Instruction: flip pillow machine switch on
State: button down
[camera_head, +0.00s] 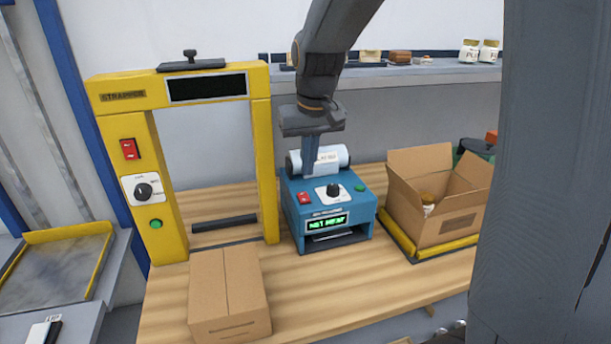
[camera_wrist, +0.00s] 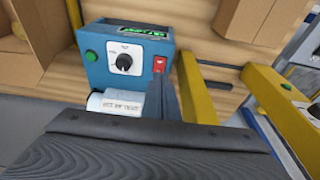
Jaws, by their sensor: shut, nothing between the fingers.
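The blue pillow machine (camera_head: 341,228) stands on the wooden table, with a white film roll (camera_head: 328,158) on its top. Its front has a red rocker switch (camera_head: 304,198) at left, a black dial, a green button and a lit green display. In the wrist view the red switch (camera_wrist: 160,64) sits at the right of the machine's face (camera_wrist: 96,66). My gripper (camera_head: 310,172) is shut and empty, pointing down just behind and above the switch. In the wrist view the gripper (camera_wrist: 166,84) ends close by the switch; I cannot tell whether it touches.
A yellow strapping machine frame (camera_head: 186,160) stands close on the left, with its own red switch (camera_head: 129,149). A closed carton (camera_head: 228,300) lies in front of it. An open carton (camera_head: 446,228) stands right. A shelf (camera_head: 420,74) with jars runs behind.

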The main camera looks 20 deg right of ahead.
jog(key=r, duration=0.1)
jog(key=s+r, duration=0.1)
jog(key=r, duration=0.1)
jog(key=s+r+b, duration=0.1)
jog(key=shift+s+r, duration=0.25)
jog(key=shift+r, duration=0.1)
jog(key=s+f+b, duration=0.2)
jog(key=s+f, duration=0.4)
jog(key=f, duration=0.4)
jog(key=s+f+g+b, duration=0.1)
jog(key=s+f, duration=0.6)
jog(key=f, duration=0.4)
jog(key=shift+s+b, duration=0.25)
jog(key=shift+b, duration=0.1)
jog(key=shift+d, duration=0.1)
